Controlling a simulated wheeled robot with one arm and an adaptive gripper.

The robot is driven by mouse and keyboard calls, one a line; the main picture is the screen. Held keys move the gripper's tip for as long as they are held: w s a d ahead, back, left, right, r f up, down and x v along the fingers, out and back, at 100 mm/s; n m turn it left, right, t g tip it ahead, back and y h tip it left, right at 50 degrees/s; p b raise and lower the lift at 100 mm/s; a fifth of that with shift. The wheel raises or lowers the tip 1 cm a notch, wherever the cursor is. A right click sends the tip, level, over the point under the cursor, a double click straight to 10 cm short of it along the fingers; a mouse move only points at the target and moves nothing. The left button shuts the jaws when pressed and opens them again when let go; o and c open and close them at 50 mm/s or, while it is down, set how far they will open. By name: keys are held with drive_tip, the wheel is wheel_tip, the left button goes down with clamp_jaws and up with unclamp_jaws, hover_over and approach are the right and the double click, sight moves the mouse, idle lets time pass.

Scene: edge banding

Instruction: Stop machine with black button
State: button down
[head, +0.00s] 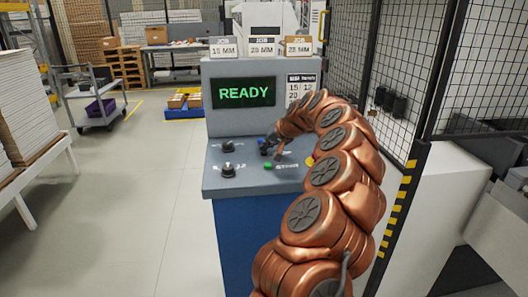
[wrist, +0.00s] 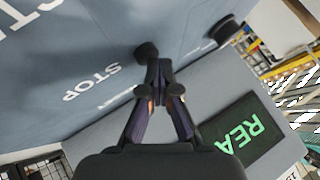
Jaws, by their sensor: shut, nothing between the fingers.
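The grey control console (head: 215,185) stands ahead with a screen (head: 244,93) reading "READY" in green. In the wrist view, a black button (wrist: 146,50) sits on the panel beside the word "STOP". My gripper (wrist: 158,64) is shut and empty, with its fingertips right at that button; I cannot tell whether they touch it. In the head view, my gripper (head: 266,148) is low over the panel and hides the black button. A green button (head: 267,166) labelled "START" is just in front of it.
Two black knobs (head: 228,146) (head: 228,170) are on the panel's left side. A yellow and red part (head: 310,161) shows partly behind my arm. A mesh fence (head: 400,75) stands to the right.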

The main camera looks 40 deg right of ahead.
sight(266, 152)
drive_tip(key=shift+r, duration=0.8)
drive_tip(key=shift+r, duration=0.1)
drive_tip(key=shift+r+p, duration=0.65)
drive_tip(key=shift+r, duration=1.75)
